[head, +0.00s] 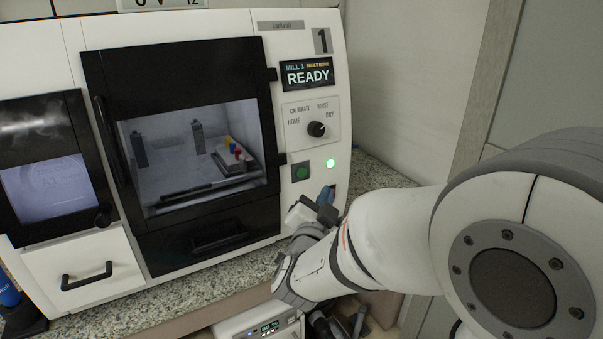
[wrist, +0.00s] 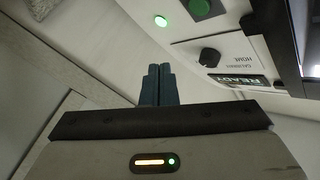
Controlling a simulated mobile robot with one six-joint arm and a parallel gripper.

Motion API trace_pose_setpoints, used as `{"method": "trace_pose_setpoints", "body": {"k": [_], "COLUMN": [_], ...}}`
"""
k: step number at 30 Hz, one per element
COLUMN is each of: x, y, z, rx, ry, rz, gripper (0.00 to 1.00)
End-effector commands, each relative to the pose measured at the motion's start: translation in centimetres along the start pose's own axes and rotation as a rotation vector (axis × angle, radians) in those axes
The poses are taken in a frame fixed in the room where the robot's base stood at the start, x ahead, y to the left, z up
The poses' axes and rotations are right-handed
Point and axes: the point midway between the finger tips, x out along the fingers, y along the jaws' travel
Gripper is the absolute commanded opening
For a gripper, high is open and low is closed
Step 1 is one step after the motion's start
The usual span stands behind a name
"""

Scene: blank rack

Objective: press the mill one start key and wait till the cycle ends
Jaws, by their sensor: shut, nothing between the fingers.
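Mill one (head: 297,60) is a white machine with a plate marked 1. Its display (head: 307,74) reads "MILL 1" and "READY". The green square start key (head: 300,171) is on the lower right panel, and it also shows at the top of the wrist view (wrist: 201,8). A lit green lamp (head: 330,163) is beside the key, also visible in the wrist view (wrist: 160,21). My gripper (head: 326,196) is shut and empty, below and right of the key in the head view. Its blue fingers (wrist: 158,72) appear apart from the key; their distance from the panel is unclear.
A black selector knob (head: 317,129) sits above the key. The mill's dark-framed window door (head: 190,150) is closed, with colored pieces (head: 233,147) inside. A granite counter (head: 225,287) runs along the front. A wall and cabinet stand to the right.

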Motion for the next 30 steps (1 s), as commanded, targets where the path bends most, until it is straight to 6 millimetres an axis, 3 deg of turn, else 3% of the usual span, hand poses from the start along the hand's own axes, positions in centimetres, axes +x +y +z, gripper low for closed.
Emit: {"method": "trace_pose_setpoints", "body": {"k": [15,30], "x": [4.5,5.0], "y": [-3.3,-3.8], "z": [3.4,3.8], "rx": [0.002,0.0], "ry": [0.0,-0.001], "rz": [0.0,-0.001], "gripper": [0.0,0.0]}}
